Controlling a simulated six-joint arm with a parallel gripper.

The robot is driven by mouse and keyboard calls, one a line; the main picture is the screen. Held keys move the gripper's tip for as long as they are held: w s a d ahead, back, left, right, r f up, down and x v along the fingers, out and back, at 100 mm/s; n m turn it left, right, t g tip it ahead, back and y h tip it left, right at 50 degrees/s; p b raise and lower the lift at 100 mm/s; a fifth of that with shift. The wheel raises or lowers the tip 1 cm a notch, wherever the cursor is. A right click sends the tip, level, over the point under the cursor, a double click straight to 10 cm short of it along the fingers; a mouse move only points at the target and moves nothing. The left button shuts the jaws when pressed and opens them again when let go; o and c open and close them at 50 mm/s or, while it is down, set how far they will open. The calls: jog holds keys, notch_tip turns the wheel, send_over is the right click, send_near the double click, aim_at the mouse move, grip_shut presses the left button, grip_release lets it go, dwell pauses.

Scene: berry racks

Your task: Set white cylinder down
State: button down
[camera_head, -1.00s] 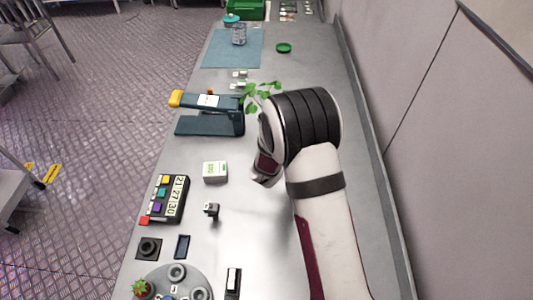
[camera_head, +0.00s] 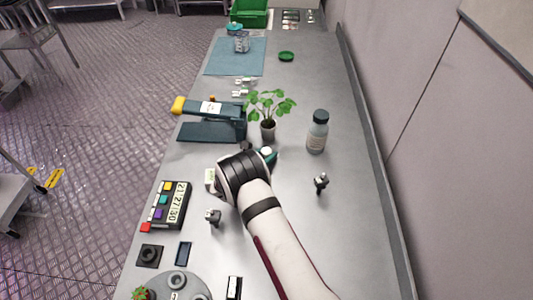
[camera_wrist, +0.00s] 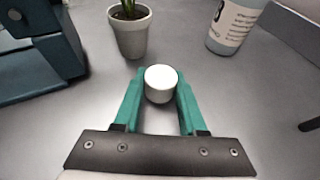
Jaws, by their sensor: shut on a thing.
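The white cylinder (camera_wrist: 160,84) sits between the green fingertips of my gripper (camera_wrist: 159,92) in the wrist view. My gripper is shut on it. In the head view the white top of the cylinder (camera_head: 266,150) shows just beyond my dark wrist, and my gripper (camera_head: 265,156) is mostly hidden behind that wrist. The cylinder looks upright, low over the grey table in front of the potted plant. I cannot tell whether its base touches the table.
The potted plant (camera_head: 268,128) stands just beyond the gripper. A capped bottle (camera_head: 317,134) is to the right, and a dark blue press-like device (camera_head: 211,130) is to the left. A small black object (camera_head: 321,182) lies on the right. The table between it and the gripper is clear.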

jog(key=shift+c, duration=2.3)
grip_release()
jog(key=shift+f, duration=0.1)
